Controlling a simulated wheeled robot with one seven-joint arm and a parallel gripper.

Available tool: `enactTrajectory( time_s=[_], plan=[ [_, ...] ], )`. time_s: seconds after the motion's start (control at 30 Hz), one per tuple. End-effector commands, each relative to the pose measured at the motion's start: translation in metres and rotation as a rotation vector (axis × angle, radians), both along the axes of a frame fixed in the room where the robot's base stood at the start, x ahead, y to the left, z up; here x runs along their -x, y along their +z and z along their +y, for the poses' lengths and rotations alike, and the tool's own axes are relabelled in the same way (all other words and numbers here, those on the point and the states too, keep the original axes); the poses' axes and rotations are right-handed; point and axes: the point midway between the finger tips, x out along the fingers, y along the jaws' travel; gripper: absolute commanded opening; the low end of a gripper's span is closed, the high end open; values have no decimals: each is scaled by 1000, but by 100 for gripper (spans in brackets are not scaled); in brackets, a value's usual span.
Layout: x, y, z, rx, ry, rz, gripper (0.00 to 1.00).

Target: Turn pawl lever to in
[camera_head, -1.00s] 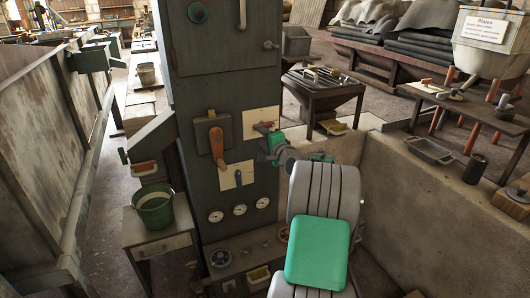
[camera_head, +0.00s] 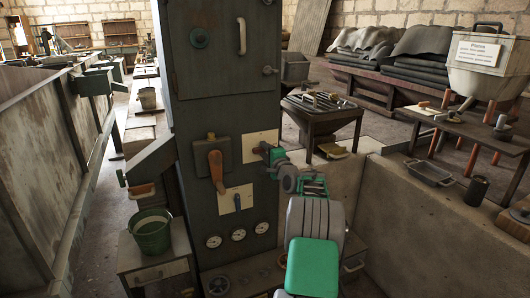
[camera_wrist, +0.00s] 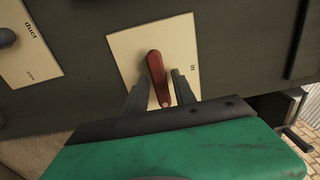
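The pawl lever (camera_wrist: 157,78) is a short red-brown handle on a cream plate (camera_wrist: 124,45) marked "in" at its right edge in the wrist view. The lever is tilted slightly, its lower end toward my gripper. My gripper (camera_wrist: 160,88) is open, with one dark finger on each side of the lever and small gaps visible. In the head view my gripper (camera_head: 262,150) is at the upper right plate (camera_head: 258,139) of the dark cabinet and hides the lever there.
A larger orange lever (camera_head: 216,170) on a dark box sits left of my gripper. A lower cream plate (camera_head: 237,198) has a small lever, with several gauges (camera_head: 238,235) below. A second plate marked "duct" (camera_wrist: 25,45) shows at the wrist view's left. A green bucket (camera_head: 151,234) stands on the left.

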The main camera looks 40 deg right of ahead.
Motion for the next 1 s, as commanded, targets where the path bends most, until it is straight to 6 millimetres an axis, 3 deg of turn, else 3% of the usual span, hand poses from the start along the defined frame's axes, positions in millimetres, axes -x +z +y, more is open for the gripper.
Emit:
enactTrajectory(
  time_s=[0.37,1.0],
  plan=[
    [0,0,0,0,0,0,0],
    [0,-2,0,60,0,18,0]
  ],
)
